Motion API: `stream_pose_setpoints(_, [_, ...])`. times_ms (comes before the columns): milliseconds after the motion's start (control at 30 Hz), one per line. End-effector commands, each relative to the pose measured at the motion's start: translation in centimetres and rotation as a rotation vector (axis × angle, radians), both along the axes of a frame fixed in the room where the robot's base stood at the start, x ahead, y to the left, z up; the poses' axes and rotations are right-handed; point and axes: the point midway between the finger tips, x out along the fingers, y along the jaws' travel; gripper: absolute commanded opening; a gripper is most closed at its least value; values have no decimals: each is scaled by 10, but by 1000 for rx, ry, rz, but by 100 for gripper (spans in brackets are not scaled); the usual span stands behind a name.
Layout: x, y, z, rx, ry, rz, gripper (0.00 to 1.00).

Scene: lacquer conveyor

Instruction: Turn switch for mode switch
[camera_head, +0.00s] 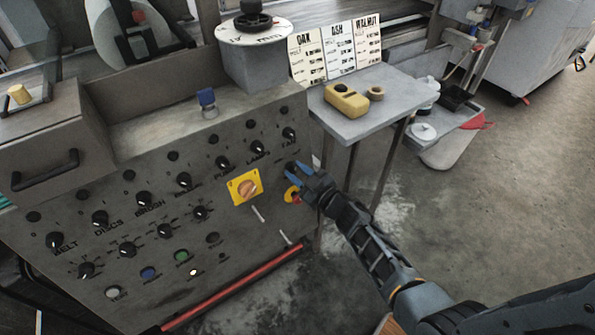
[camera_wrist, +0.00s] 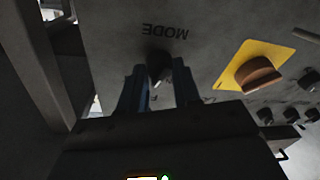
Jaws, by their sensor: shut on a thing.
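The mode switch (camera_wrist: 158,66) is a dark rotary knob on the grey control panel (camera_head: 215,125). In the wrist view it sits just below the upside-down MODE label (camera_wrist: 164,31). My gripper (camera_head: 297,174) is at the right end of the panel, with its blue fingers on either side of the knob. In the wrist view my gripper (camera_wrist: 158,80) is shut on the mode switch. The fingers hide part of the knob, and its pointer direction cannot be read. In the head view the knob is mostly hidden by my fingers.
A yellow plate with an orange rotary switch (camera_head: 247,188) is left of my gripper. Rows of black knobs fill the panel. A side table (camera_head: 365,118) with a yellow device (camera_head: 346,99) stands behind.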

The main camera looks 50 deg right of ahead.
Motion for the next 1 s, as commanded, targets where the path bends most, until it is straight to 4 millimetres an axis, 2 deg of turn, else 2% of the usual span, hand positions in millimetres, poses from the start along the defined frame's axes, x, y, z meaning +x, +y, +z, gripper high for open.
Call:
stream_pose_setpoints(600, [0, 1, 3, -534, 154, 104, 2])
stream_pose_setpoints(1000, [0, 1, 2, -747, 216, 144, 2])
